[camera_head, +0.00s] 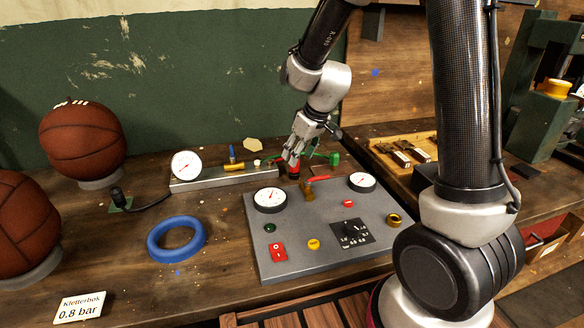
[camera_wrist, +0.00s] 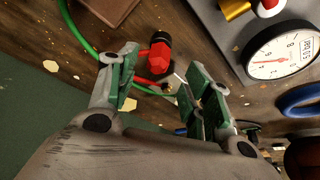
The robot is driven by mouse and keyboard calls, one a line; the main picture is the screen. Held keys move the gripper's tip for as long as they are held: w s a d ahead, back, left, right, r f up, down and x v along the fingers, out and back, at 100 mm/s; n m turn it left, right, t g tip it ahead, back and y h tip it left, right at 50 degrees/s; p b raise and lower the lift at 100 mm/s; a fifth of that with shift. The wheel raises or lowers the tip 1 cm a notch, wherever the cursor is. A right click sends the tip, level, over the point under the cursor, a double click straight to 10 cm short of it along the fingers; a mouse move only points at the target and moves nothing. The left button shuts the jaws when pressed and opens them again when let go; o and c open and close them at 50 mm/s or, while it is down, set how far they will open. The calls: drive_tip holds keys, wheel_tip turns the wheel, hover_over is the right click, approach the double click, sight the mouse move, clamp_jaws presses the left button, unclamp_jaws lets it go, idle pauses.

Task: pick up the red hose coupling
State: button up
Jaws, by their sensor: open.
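The red hose coupling (camera_wrist: 157,56) lies on the wooden bench in the wrist view, with a black end piece towards the top of the picture. My gripper (camera_wrist: 163,82) is open and empty, its green-padded fingers spread on either side of the line to the coupling. The coupling is just beyond the fingertips, and I see no contact. In the head view my gripper (camera_head: 296,158) points down behind the control panel, and a bit of red below it is largely hidden by the fingers.
The grey panel (camera_head: 328,254) with gauges and a brass valve (camera_head: 307,191) stands close in front of the gripper. A green hose (camera_wrist: 79,34) curves past the left finger. A gauge manifold (camera_head: 218,178) is to the left, and a blue ring (camera_head: 154,245) lies nearer.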

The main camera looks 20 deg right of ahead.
sight(294, 169)
drive_tip(key=x, duration=0.5)
drive_tip(key=shift+w, duration=0.15)
drive_tip(key=c, duration=1.1)
